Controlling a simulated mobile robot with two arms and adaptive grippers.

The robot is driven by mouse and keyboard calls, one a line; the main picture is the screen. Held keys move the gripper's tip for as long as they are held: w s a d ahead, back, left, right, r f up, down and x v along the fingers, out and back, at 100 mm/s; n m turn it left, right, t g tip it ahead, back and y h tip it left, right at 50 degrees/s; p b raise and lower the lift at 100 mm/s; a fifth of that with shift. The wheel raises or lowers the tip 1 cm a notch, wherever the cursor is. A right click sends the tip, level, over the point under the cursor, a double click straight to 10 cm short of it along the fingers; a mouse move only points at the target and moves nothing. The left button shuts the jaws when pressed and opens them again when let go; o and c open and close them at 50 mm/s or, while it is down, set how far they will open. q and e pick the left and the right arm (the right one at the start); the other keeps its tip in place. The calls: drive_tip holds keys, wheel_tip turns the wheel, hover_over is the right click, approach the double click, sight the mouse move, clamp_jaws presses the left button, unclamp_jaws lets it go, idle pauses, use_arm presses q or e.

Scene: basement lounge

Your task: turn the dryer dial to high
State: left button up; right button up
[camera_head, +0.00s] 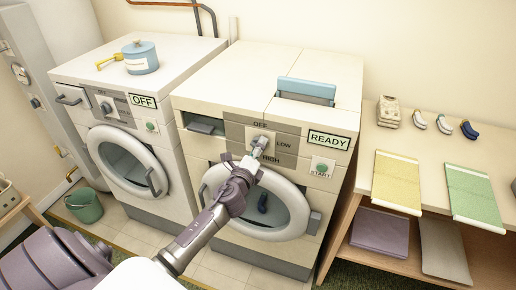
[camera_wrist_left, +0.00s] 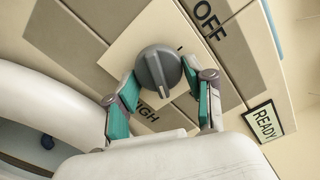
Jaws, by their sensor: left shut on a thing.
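The dryer (camera_head: 215,120) is the right-hand white machine, with a "READY" display (camera_head: 329,140) and a START button (camera_head: 322,168). Its grey dial (camera_wrist_left: 158,68) sits on a pale square plate, with OFF above, LOW at the right and HIGH below in the head view. My left gripper (camera_head: 258,150) reaches the dial from below and hides much of it. In the left wrist view the gripper (camera_wrist_left: 160,80) is shut on the dial, a green-padded finger on each side. A ridge on the dial runs towards the HIGH side; its exact setting is unclear. My right gripper is out of view.
The dryer's round door (camera_head: 218,177) is closed below my arm. A washer reading "OFF" (camera_head: 143,101) stands at the left, with a blue pot (camera_head: 141,58) on top. A wooden table (camera_head: 365,165) with folded cloths (camera_head: 398,180) stands at the right.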

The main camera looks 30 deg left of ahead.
use_arm(q)
drive_tip(key=m, duration=0.4)
drive_tip(key=shift+m+p, duration=0.4)
drive_tip(key=m+p, duration=0.1)
drive_tip(key=m, duration=0.3)
drive_tip(key=shift+a+f, duration=0.1)
drive_tip(key=shift+f, duration=0.05)
drive_tip(key=shift+m, duration=0.3)
drive_tip(key=o, duration=1.1)
drive_tip(key=shift+s, duration=0.1)
drive_tip(key=v, duration=1.2)
drive_tip(key=shift+f, duration=0.1)
